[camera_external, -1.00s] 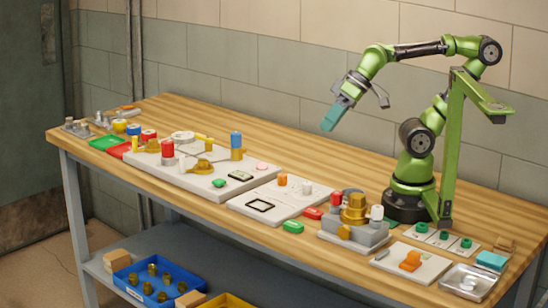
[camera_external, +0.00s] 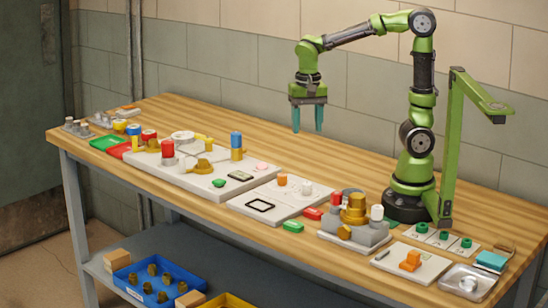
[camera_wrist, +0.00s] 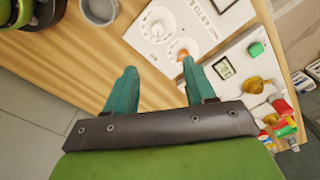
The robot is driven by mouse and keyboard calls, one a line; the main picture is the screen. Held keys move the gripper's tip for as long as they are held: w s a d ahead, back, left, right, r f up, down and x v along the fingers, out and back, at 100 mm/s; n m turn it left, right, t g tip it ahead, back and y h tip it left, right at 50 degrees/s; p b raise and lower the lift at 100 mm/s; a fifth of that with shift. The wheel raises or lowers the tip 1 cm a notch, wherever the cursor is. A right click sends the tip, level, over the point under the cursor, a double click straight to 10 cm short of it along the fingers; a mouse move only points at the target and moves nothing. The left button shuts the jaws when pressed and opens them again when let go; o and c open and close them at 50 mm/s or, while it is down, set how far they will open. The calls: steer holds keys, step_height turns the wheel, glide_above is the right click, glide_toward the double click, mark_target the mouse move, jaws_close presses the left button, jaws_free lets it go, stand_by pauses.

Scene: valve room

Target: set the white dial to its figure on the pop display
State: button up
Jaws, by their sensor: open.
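The white dial (camera_external: 305,187) stands on a pale dial board (camera_external: 285,208), beside an orange dial (camera_external: 282,180). In the wrist view the white dial (camera_wrist: 157,28) sits in a round printed scale; the scale marks are too small to read. The orange dial (camera_wrist: 183,55) is just beyond the right fingertip in that picture. A small display (camera_external: 240,176) is on the large pale board and also shows in the wrist view (camera_wrist: 222,68); its figure is not legible and I cannot tell whether it is the pop display. My gripper (camera_external: 308,118) is open, empty and pointing down, well above the table.
The large board (camera_external: 190,178) carries red, blue and brass fittings. A grey valve block (camera_external: 352,235) with a brass knob stands right of the dial board. The wooden tabletop behind the dial board is clear.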

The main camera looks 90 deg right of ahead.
glide_toward(307, 183)
steer(key=shift+m, duration=0.4)
step_height(307, 183, down, 9)
steer(key=shift+w+f, duration=0.1)
jaws_close()
